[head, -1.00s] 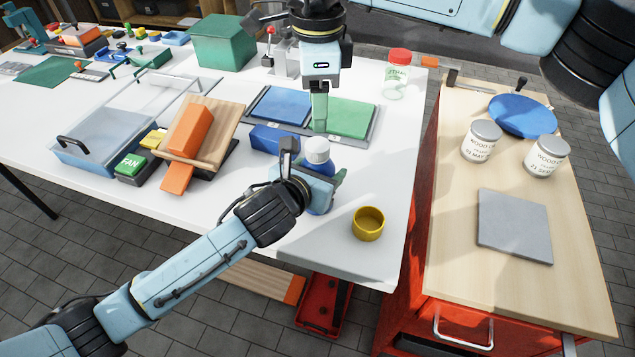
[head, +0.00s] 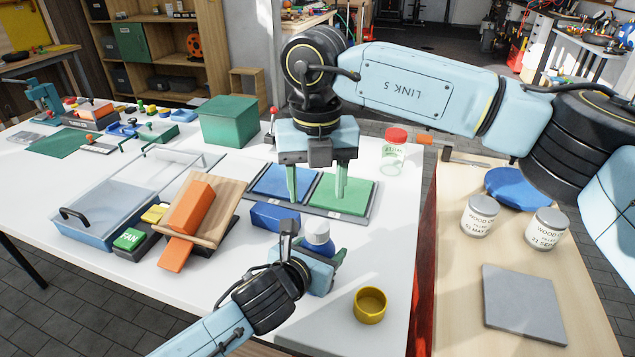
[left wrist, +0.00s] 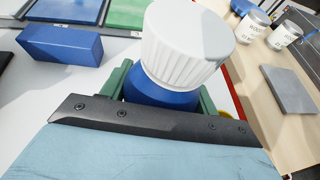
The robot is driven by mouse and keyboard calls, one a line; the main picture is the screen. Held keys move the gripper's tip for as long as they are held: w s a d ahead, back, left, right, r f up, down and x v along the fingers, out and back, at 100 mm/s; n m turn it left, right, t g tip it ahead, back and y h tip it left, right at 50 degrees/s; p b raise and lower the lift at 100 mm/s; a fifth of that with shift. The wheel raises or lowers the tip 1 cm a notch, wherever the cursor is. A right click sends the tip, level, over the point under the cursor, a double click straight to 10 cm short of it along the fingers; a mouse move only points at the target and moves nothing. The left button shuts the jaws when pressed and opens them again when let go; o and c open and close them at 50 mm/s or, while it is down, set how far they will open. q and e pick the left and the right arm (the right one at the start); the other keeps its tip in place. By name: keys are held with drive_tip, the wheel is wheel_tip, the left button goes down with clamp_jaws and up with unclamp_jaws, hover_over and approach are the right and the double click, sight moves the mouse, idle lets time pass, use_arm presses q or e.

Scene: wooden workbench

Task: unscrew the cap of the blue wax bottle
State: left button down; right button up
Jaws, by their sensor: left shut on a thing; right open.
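The blue wax bottle (left wrist: 160,92) stands upright on the white table, its white ribbed cap (left wrist: 187,42) on top. The cap also shows in the head view (head: 318,233). My left gripper (head: 312,262) is shut on the bottle's body below the cap; its green fingers lie on both sides in the left wrist view. My right gripper (head: 317,184) is open and empty, pointing down above the blue and green pads, behind the bottle and apart from it. Most of the bottle's lower body is hidden by my left gripper.
A blue block (head: 275,216) lies just left of the bottle. A yellow cup (head: 369,305) stands to its front right. A red-capped jar (head: 394,152) is at the back right. A wooden stand with an orange block (head: 193,206) is to the left. The table between bottle and cup is clear.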

sight(317, 225)
drive_tip(key=m, duration=0.3)
drive_tip(key=shift+m, duration=0.4)
drive_tip(key=m, duration=0.5)
drive_tip(key=shift+m, duration=0.3)
drive_tip(key=m, duration=0.9)
drive_tip(key=shift+f, duration=4.05)
drive_tip(key=shift+c, duration=0.2)
